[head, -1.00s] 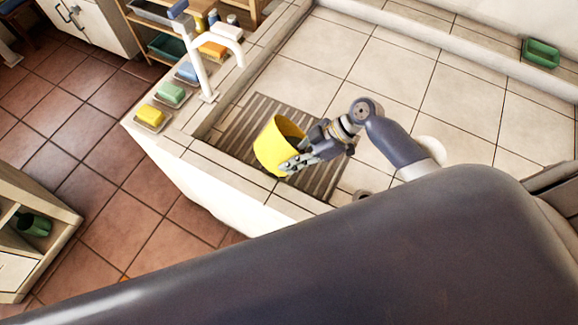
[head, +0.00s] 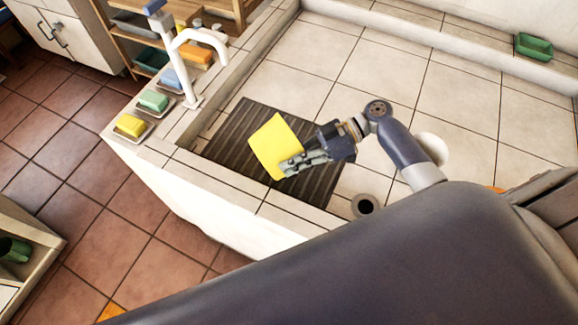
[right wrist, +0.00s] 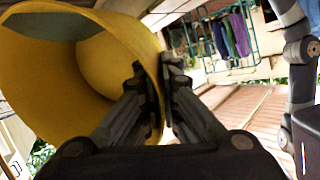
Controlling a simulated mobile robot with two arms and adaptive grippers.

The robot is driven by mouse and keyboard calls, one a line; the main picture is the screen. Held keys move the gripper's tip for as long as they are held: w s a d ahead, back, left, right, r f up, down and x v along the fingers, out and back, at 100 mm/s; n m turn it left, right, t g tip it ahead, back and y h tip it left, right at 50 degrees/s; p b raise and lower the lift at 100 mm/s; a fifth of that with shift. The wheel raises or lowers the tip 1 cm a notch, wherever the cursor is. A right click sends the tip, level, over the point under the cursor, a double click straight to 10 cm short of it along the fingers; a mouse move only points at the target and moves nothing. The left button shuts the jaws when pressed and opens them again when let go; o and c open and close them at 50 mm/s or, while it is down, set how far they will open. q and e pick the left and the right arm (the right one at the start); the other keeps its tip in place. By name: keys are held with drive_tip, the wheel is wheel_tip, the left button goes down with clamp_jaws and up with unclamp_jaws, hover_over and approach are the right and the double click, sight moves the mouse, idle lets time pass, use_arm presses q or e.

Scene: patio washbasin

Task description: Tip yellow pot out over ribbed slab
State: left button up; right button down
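The yellow pot (head: 270,148) is over the dark ribbed slab (head: 236,122) in the tiled basin. It is tipped, with its outer side showing in the head view and its mouth hidden there. My right gripper (head: 290,165) is shut on the pot's wall. In the right wrist view the pot (right wrist: 115,60) fills the left side and its hollow inside shows. The right gripper's fingers (right wrist: 163,85) pinch the wall near the rim there. A grey patch shows within the pot; I cannot tell what it is. My left gripper is not in view.
A white tap (head: 190,65) stands on the basin's left ledge, beside soaps on dishes, such as a yellow one (head: 130,125). A round drain hole (head: 366,203) lies right of the slab. A green tray (head: 534,46) sits on the back ledge. The middle tiles are clear.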

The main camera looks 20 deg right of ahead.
drive_tip(key=shift+w+d+f+y+b, duration=0.15)
drive_tip(key=shift+d+y+b, duration=0.25)
drive_tip(key=shift+b, duration=0.55)
drive_tip(key=shift+s+d+f+y+b, duration=0.1)
drive_tip(key=shift+d+y+b, duration=0.25)
drive_tip(key=shift+b, duration=0.55)
drive_tip(key=shift+w+d+f+y+b, duration=0.1)
drive_tip(key=shift+d+f+y+b, duration=0.1)
drive_tip(key=shift+y+b, duration=0.55)
drive_tip(key=d+y+b, duration=0.2)
drive_tip(key=b, duration=0.2)
drive_tip(key=shift+w+r+m+b, duration=0.1)
drive_tip(key=shift+m+b, duration=0.2)
drive_tip(key=shift+b, duration=0.1)
drive_tip(key=shift+d+r+y+b, duration=0.2)
drive_tip(key=shift+d+y+b, duration=0.25)
drive_tip(key=shift+b, duration=0.2)
